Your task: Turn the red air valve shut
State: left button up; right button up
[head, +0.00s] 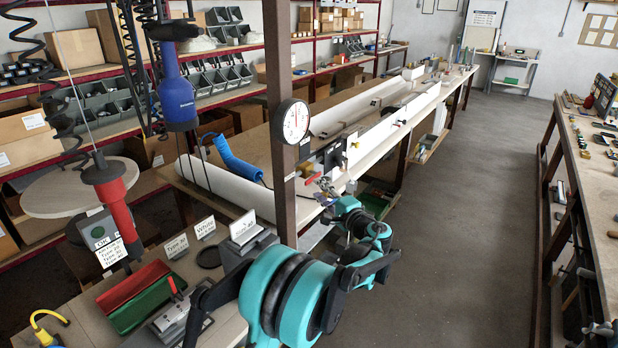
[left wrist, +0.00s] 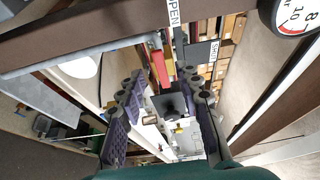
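The red air valve handle (head: 313,178) shows beside the brown post, below the round gauge. In the left wrist view the red lever (left wrist: 160,67) lies between an OPEN label (left wrist: 173,12) and a SHUT label (left wrist: 213,52), nearer the OPEN side. My left gripper (head: 328,192) is close to the valve in the head view, and its fingertips are hard to make out there. In the left wrist view its two dark fingers (left wrist: 163,85) are wide apart, with the red lever beyond and between their tips. Nothing is held. My right gripper is not in view.
A brown post (head: 281,110) carries a pressure gauge (head: 291,121) close to the valve. A blue coiled hose (head: 237,163) lies on the long bench. Red and green bins (head: 133,295) stand on the near table. The aisle floor (head: 470,200) is clear.

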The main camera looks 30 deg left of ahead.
aim_at(310, 181)
pick_arm(q)
jog(key=x, duration=0.7)
jog(key=shift+b, duration=0.4)
grip_shut()
